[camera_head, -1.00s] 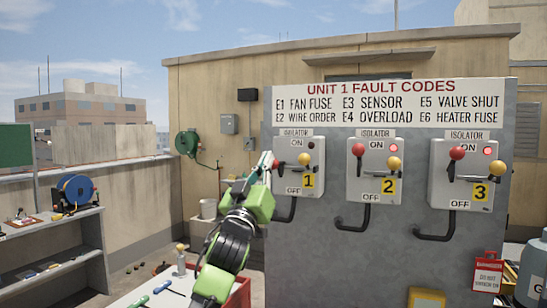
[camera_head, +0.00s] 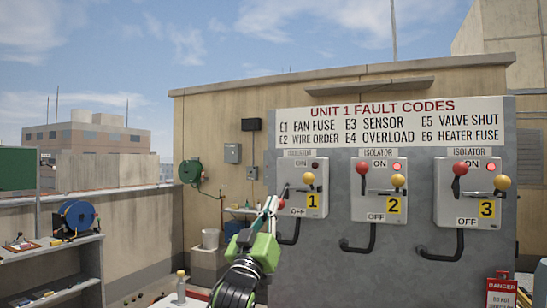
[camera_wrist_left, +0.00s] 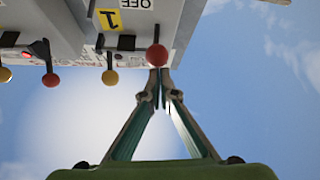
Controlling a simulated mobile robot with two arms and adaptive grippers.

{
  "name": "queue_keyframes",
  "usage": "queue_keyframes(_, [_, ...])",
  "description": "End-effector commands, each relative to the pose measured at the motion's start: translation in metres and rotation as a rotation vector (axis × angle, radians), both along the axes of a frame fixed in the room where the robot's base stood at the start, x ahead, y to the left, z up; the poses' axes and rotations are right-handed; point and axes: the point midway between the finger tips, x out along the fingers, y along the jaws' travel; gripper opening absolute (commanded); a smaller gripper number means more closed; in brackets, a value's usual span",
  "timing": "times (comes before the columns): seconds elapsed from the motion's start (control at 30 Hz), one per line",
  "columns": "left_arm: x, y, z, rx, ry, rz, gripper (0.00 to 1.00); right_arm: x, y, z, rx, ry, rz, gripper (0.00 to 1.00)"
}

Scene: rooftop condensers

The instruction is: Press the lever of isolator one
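Isolator one (camera_head: 317,207) is the grey box marked 1, the leftmost of three on the panel. Its red-knobbed lever (camera_head: 281,203) points down toward OFF; its lamp is dark and its yellow knob (camera_head: 308,178) stands to the right. My left gripper (camera_head: 272,203) is at the red knob's left side in the head view. In the left wrist view, which is upside down, the closed fingertips (camera_wrist_left: 159,78) are right at the red knob (camera_wrist_left: 157,55), apparently touching it, with nothing between them. My right gripper is out of view.
Isolator two (camera_head: 379,207) and isolator three (camera_head: 468,208) sit to the right, with lit red lamps and raised red levers. Black conduits loop below the boxes. A shelf with a blue reel (camera_head: 77,216) is at left. A red danger sign (camera_head: 501,291) is lower right.

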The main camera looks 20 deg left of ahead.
Motion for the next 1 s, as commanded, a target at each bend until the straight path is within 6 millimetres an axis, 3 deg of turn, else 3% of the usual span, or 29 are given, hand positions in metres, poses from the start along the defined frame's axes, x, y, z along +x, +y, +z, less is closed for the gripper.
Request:
queue_keyframes(0.03, [0.008,0.0,-0.015,-0.003,0.032,0.001,0.0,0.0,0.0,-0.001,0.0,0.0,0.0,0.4])
queue_keyframes(0.67, [0.007,-0.002,-0.019,-0.002,0.033,-0.001,0.0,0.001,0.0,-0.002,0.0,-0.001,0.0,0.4])
queue_keyframes(0.83, [-0.011,-0.002,-0.027,-0.002,0.026,-0.002,0.0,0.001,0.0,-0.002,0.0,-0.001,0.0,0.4])
queue_keyframes(1.0, [-0.044,-0.002,-0.041,-0.001,0.013,-0.001,0.0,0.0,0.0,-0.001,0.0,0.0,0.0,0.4])
